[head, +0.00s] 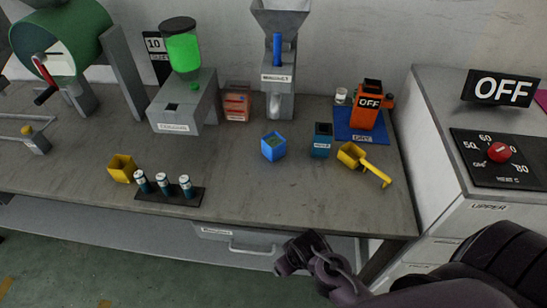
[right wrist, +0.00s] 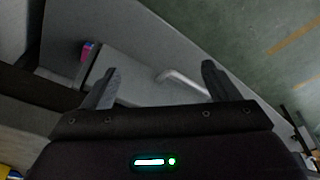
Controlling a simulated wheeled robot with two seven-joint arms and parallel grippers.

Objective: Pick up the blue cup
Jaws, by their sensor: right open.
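The blue cup (head: 273,147) is a small square open-topped cup standing on the grey workbench (head: 235,185), near its middle. Something greenish shows inside it. My right gripper (head: 288,258) is in front of the bench's front edge, below and apart from the cup in the head view. In the right wrist view my right gripper (right wrist: 158,78) has its two fingers wide apart with nothing between them. The blue cup cannot be made out in the right wrist view. My left gripper is not in view.
A teal box (head: 321,141) stands right of the cup, with a yellow scoop (head: 352,156) beyond it. A hopper machine (head: 277,80) stands behind. A dark rack (head: 170,194) of small cylinders and a yellow cup (head: 122,168) are left. A drawer handle (head: 250,247) sticks out below the bench.

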